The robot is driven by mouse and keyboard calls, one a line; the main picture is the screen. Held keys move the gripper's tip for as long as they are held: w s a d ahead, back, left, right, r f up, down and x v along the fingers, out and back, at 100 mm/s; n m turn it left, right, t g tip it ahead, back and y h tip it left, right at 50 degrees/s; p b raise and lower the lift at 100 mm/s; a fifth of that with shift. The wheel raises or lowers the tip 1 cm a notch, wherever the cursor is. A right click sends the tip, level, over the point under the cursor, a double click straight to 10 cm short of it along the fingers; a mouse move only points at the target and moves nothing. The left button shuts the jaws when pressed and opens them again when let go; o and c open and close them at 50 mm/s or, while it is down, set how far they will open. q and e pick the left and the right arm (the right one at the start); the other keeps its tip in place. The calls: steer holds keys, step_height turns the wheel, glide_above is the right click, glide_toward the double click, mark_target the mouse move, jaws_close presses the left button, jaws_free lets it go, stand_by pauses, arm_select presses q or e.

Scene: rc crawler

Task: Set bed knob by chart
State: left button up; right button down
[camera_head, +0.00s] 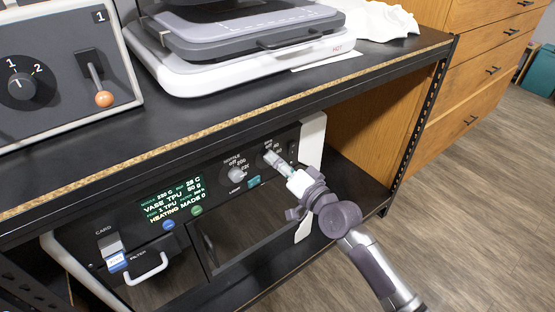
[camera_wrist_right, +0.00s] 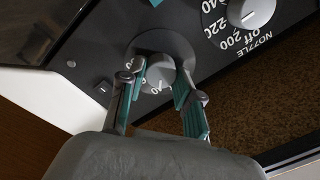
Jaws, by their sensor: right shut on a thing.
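The bed knob (camera_wrist_right: 160,72) is a small pale grey knob on a round grey dial, with part of a "40" mark showing in the right wrist view. My right gripper (camera_wrist_right: 155,88) is shut on it, one teal-padded finger on each side. In the head view my right gripper (camera_head: 284,166) reaches the knob at the right end of the printer's black front panel (camera_head: 215,160) and hides most of it. The nozzle knob (camera_head: 237,174) is just left of it. The green-lettered display (camera_head: 172,198) reads vase, TPU and heating. I see no readable chart. My left gripper is not in view.
The printer sits on a shelf under a black bench top (camera_head: 60,150). Above are a grey heat press (camera_head: 240,40) and a control box (camera_head: 60,60) with a rotary knob and lever. A card slot (camera_head: 113,250) and white handle (camera_head: 147,268) are at the panel's lower left.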

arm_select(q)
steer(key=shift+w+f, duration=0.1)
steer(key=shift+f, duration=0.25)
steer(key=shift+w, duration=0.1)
arm_select(e)
steer(key=c, duration=0.8)
jaws_free()
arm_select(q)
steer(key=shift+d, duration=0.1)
arm_select(e)
steer(key=v, duration=1.2)
steer(key=shift+s+f, duration=0.1)
